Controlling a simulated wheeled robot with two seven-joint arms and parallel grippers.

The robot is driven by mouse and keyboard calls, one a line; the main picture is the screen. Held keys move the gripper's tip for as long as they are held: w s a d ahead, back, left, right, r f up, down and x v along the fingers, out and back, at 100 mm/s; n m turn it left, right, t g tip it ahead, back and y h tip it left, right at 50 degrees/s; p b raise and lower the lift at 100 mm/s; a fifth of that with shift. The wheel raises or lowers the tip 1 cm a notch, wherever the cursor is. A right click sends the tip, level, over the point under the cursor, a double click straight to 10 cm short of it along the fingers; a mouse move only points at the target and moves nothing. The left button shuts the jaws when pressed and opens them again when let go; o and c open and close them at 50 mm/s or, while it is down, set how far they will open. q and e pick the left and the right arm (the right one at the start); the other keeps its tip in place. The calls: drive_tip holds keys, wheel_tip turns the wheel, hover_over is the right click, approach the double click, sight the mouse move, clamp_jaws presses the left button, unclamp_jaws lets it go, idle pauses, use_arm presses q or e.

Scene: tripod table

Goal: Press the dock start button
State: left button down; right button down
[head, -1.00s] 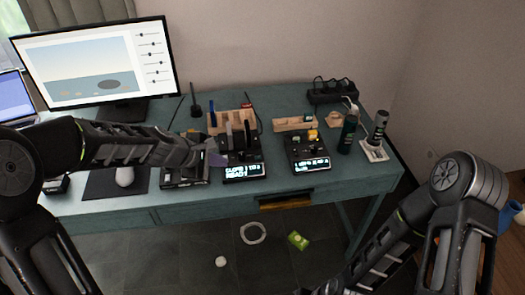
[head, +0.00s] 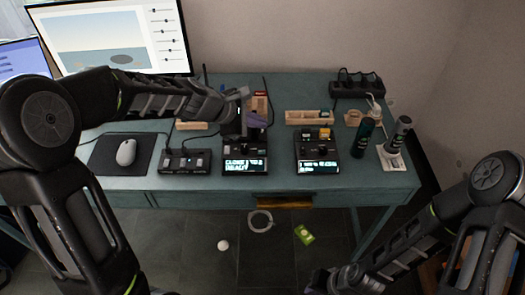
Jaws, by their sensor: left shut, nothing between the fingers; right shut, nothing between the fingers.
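The dock with the lit screen reading "CLONE 1 TO 2 READY" (head: 245,165) stands near the front edge of the teal table. A second, similar black device with a lit screen (head: 317,167) and a yellow piece on top stands to its right. I cannot make out a start button. My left gripper (head: 241,98) is shut and empty, and appears over the rear of the first dock, hiding part of it. Whether it touches the dock I cannot tell. My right gripper (head: 318,281) is shut and low at the bottom of the view, apart from the table.
A small black box with switches (head: 186,161) and a mouse (head: 126,152) on a mat are left of the dock. A wooden rack (head: 309,117), a power strip (head: 357,84) and two bottles (head: 363,137) are to the right. A monitor (head: 115,40) stands behind left.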

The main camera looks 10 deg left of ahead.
sight(259, 153)
use_arm(q)
drive_tip(key=shift+f+b, duration=3.85)
drive_tip(key=shift+f, duration=0.45)
drive_tip(key=shift+f+b, duration=0.4)
drive_tip(key=shift+f+b, duration=0.3)
drive_tip(key=shift+r+p, duration=0.75)
wheel_tip(259, 153, up, 5)
drive_tip(key=p, duration=0.4)
drive_tip(key=shift+p, duration=0.4)
